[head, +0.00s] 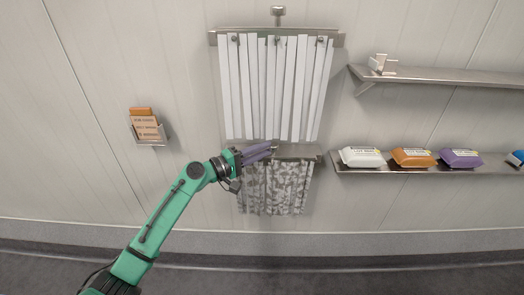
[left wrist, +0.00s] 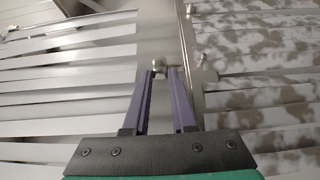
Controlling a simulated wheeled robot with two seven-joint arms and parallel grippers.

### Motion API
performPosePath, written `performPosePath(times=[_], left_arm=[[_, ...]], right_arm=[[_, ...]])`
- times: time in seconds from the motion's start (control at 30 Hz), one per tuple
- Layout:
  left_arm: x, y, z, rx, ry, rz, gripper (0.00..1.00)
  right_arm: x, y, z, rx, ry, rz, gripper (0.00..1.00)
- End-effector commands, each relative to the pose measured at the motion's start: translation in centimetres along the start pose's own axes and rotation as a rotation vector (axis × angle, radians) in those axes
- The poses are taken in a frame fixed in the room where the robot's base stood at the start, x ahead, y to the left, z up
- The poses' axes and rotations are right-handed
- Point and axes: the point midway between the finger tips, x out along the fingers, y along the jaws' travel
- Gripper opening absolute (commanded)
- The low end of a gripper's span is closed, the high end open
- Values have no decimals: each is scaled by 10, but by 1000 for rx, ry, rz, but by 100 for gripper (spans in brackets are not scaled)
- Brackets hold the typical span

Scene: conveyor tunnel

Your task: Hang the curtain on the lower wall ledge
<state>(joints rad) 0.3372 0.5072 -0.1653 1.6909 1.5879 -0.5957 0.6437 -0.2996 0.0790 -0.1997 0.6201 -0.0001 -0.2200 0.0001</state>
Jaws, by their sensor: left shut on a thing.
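A mottled grey-and-white strip curtain (head: 288,188) hangs at the lower wall ledge (head: 308,151), below a white strip curtain. It also shows at the right of the left wrist view (left wrist: 265,95), beside a metal bar with small knobs. My left gripper (head: 274,148) reaches in front of the ledge's left part, and its purple fingers are shut on a small metal knob (left wrist: 158,69) beside that bar. The fingers and arm hide part of the bar and the curtain's upper left. I cannot tell whether the bar rests fully on the ledge. My right gripper is not in view.
The white strip curtain (head: 270,90) hangs from an upper rail (head: 225,37) just above. At right, a lower shelf (head: 375,171) carries several coloured packs, and an upper shelf (head: 450,77) carries a small white object. A holder with orange cards (head: 144,127) is at left.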

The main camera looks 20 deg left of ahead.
Motion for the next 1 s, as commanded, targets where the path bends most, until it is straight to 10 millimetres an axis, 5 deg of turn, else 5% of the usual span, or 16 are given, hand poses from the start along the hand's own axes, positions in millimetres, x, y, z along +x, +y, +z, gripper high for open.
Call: performPosePath(times=[0.27, 0.3, 0.37, 0.8, 1.0], left_arm=[[0, -1, 0, 1, 1, 3, 0], [0, -1, 0, 1, 1, 3, 36], [0, -1, 0, 1, 1, 3, 59], [-1, -5, 0, -2, -1, -4, 60], [-26, -7, 0, -1, 1, -6, 60]], right_arm=[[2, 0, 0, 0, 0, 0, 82], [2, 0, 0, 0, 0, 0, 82], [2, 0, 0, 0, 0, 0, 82], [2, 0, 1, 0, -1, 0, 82], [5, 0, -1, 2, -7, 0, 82]])
